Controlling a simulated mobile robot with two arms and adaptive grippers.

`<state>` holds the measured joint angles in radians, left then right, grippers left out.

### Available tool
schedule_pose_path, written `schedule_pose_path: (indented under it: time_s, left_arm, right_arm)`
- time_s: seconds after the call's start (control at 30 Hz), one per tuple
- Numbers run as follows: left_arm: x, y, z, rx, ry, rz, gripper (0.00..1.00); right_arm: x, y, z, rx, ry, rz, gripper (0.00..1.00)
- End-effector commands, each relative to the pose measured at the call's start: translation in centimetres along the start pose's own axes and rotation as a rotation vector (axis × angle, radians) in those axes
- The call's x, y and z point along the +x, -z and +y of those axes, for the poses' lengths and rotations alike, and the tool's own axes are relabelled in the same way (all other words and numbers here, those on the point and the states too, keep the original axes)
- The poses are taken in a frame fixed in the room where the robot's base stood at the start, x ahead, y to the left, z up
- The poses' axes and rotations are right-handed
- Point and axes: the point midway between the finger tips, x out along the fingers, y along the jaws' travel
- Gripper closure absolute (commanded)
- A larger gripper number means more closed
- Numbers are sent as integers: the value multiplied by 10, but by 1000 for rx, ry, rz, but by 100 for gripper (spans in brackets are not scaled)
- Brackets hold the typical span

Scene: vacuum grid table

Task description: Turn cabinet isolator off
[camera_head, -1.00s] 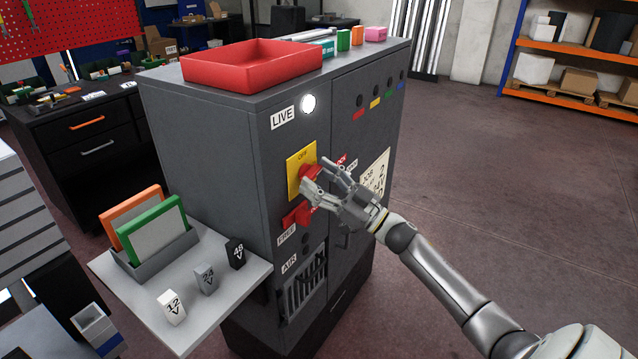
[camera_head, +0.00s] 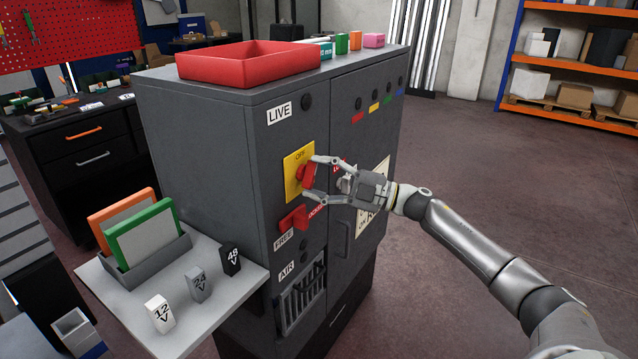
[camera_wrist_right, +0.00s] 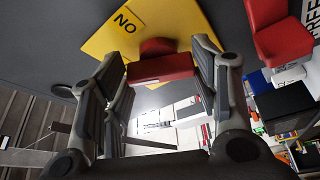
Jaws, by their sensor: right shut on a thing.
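The isolator is a yellow plate (camera_head: 291,184) with a red rotary handle (camera_head: 307,177) on the front of the grey cabinet (camera_head: 205,160). OFF is printed at the plate's top. My right gripper (camera_head: 313,179) is shut on the red handle, one finger above it and one below. In the right wrist view the handle (camera_wrist_right: 160,68) sits between both fingers, and the plate (camera_wrist_right: 150,30) shows ON upside down. The round lamp (camera_head: 307,102) beside the LIVE label is dark. My left gripper is not in view.
Another red handle (camera_head: 293,218) sits just below, by the FREE and LOCKED labels. A red tray (camera_head: 250,66) rests on the cabinet top. A side shelf (camera_head: 120,300) holds panels and voltage blocks. Open floor lies to the right.

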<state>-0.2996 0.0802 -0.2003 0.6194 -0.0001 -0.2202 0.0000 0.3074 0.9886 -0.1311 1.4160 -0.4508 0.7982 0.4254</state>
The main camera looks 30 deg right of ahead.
Motion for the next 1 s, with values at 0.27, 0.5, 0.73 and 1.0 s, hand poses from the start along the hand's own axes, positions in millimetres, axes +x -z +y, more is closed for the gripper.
schedule_pose_path:
  time_s: [0.27, 0.5, 0.73, 1.0]
  left_arm:
    - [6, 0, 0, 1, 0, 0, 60]
    - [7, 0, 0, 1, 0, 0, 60]
    - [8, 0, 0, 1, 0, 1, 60]
    - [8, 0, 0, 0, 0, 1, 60]
  right_arm:
    - [0, 0, 2, -220, 93, -1, 68]
    - [0, 0, 2, -356, 150, 0, 68]
    - [0, 1, 3, -426, 178, 0, 68]
    - [0, 1, 3, -448, 188, 0, 68]
